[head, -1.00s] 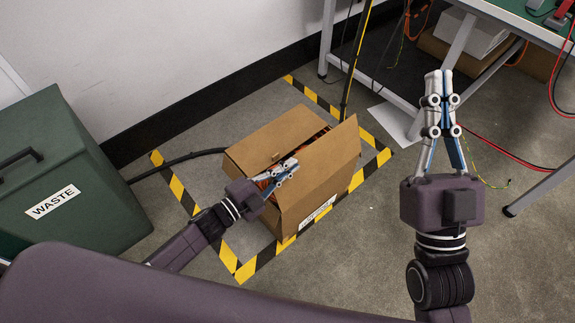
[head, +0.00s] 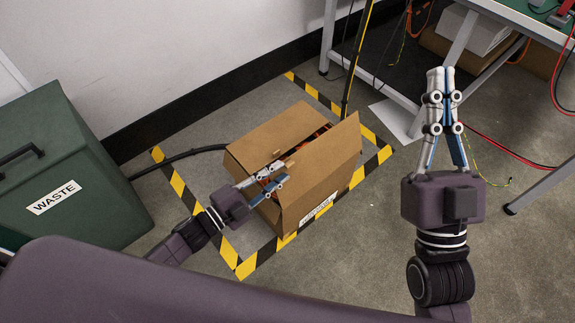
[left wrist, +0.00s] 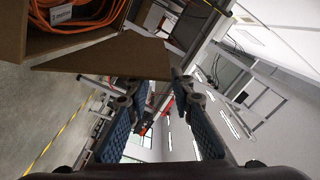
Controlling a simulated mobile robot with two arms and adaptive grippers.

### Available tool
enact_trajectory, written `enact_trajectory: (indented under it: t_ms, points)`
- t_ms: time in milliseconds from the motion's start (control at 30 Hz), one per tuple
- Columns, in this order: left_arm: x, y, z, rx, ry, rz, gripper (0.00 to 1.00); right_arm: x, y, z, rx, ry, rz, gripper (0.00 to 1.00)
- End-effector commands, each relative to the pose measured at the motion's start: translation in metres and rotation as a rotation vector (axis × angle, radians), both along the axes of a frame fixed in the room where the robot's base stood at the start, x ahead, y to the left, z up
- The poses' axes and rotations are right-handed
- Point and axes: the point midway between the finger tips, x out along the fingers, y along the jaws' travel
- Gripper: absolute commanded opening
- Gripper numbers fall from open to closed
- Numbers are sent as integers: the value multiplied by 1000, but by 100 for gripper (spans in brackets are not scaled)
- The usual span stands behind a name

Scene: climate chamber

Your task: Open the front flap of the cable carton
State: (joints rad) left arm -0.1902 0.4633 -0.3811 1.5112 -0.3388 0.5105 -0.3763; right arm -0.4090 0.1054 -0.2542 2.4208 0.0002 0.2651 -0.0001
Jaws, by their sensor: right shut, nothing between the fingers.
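The brown cable carton (head: 275,210) stands on the floor with orange cable (head: 318,137) showing through its top gap. A broad flap (head: 325,175) on its right side, above the labelled face, is raised and slanting. Another flap (head: 268,132) lies over the back left of the top. My left gripper (head: 278,176) is open at the carton's near left top edge, fingers apart. In the left wrist view a cardboard flap (left wrist: 105,55) lies just beyond the open fingertips; contact is unclear. My right gripper (head: 440,72) is shut and empty, pointing up, right of the carton.
Yellow-black tape (head: 180,185) frames the floor around the carton. A green waste bin (head: 90,190) stands left. A bench with a metal leg (head: 328,40) is at the back right, with loose red cables (head: 500,150) below. A black cable (head: 175,160) runs behind the carton.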

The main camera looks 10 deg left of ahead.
Motion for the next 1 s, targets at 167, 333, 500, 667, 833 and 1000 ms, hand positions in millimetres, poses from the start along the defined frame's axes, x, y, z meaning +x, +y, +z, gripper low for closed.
enact_trajectory:
  t_ms: [167,333,500,667,833,1000]
  points:
    - [-32,24,-1,1,3,-2,22,0,0,0,0,0,0,0]
    - [-50,38,-1,-1,3,-1,22,0,0,0,0,0,0,0]
    - [-57,43,1,-2,-1,-2,22,0,0,0,0,0,0,0]
    - [-57,44,1,-2,-1,-2,22,0,0,0,0,0,0,0]
    - [-57,44,1,-2,-1,-1,22,0,0,0,-1,0,-1,0]
    - [-57,44,0,-1,0,-2,22,0,0,0,-1,0,-1,0]
